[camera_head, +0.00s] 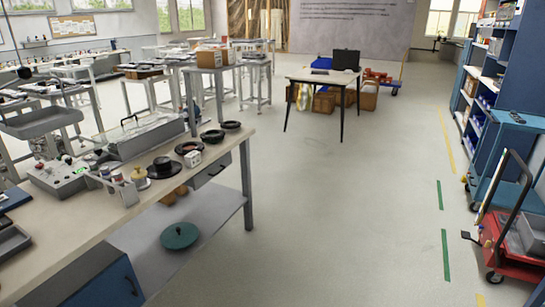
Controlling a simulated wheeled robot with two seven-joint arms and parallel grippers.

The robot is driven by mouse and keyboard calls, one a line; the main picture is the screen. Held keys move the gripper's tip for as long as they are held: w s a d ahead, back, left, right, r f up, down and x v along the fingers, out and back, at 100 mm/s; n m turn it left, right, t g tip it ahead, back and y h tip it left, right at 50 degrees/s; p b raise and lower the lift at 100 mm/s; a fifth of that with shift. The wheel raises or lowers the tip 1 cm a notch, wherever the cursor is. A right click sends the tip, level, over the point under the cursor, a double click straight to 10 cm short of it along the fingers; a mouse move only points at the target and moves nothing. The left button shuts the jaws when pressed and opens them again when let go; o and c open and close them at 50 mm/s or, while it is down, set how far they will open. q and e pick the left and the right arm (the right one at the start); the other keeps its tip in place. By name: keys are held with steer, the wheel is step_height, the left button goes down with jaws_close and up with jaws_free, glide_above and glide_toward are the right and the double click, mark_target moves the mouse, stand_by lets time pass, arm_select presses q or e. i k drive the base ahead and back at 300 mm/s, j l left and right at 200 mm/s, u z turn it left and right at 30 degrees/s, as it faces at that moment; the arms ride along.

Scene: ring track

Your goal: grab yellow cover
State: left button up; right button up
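A small yellowish, knob-like piece (139,175) sits on the long workbench (85,232) at the left, beside a black round disc with a knob (164,167). It may be the yellow cover, but it is too small to tell. A larger pale yellow item (304,98) lies on the floor under the far small table, partly hidden among brown boxes. Neither of my grippers shows in the head view.
The bench also bears a grey control box (60,178), a metal case (145,134) and several dark round parts (212,136). A green disc (179,236) lies on its lower shelf. A red cart (510,247) stands at right. The middle floor is clear.

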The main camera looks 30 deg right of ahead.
mark_target(139, 173)
steer(key=l+z, duration=0.15)
steer(key=z, duration=0.15)
steer(key=i+j+u, duration=0.15)
steer(key=i, duration=0.45)
steer(key=i+j+u, duration=0.2)
steer(key=i, duration=0.45)
steer(key=i+j+u, duration=0.15)
steer(key=i, duration=0.5)
